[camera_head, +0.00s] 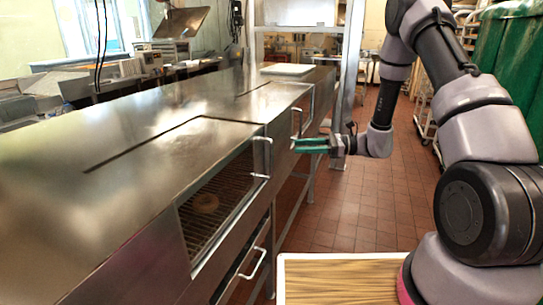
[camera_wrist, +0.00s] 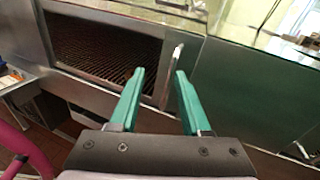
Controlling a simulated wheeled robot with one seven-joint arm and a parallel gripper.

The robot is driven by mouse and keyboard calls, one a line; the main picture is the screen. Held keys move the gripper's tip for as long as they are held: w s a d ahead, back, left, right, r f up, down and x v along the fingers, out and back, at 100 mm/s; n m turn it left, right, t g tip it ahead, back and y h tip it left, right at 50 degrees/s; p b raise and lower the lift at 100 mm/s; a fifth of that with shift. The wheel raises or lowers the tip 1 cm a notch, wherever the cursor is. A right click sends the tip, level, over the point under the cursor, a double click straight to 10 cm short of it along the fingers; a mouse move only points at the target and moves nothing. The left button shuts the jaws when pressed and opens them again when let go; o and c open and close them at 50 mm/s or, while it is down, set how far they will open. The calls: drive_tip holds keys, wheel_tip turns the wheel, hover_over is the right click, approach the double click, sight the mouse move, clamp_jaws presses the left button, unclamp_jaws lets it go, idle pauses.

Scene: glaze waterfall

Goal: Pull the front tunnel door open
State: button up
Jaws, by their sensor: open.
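The front tunnel door (camera_head: 189,249) is a metal-framed panel in the side of the long steel tunnel, and a wire rack and a ring-shaped piece show through it. I cannot tell whether its pane is glass or open. A pale upright bar handle (camera_head: 262,157) is at its right edge. It also shows in the wrist view (camera_wrist: 173,72), between and beyond the fingertips. My gripper (camera_head: 294,145) has green fingers, open and empty, pointing left at the handle. In the head view a gap shows between fingertips and handle. The gripper also shows in the wrist view (camera_wrist: 160,73).
The steel tunnel top (camera_head: 150,110) runs along the left. A second handle (camera_head: 297,121) is farther along the side, and a lower drawer handle (camera_head: 253,263) sits below the door. A wooden board (camera_head: 340,280) is at the bottom. The tiled floor (camera_head: 385,210) on the right is clear.

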wheel_tip(320, 180, down, 5)
drive_tip(key=w+m+t, duration=0.2)
hover_over(271, 175)
drive_tip(key=shift+w+y, duration=0.3)
drive_tip(key=shift+w, duration=0.1)
drive_tip(key=shift+c, duration=0.4)
drive_tip(key=shift+r, duration=0.1)
clamp_jaws()
idle(0.8)
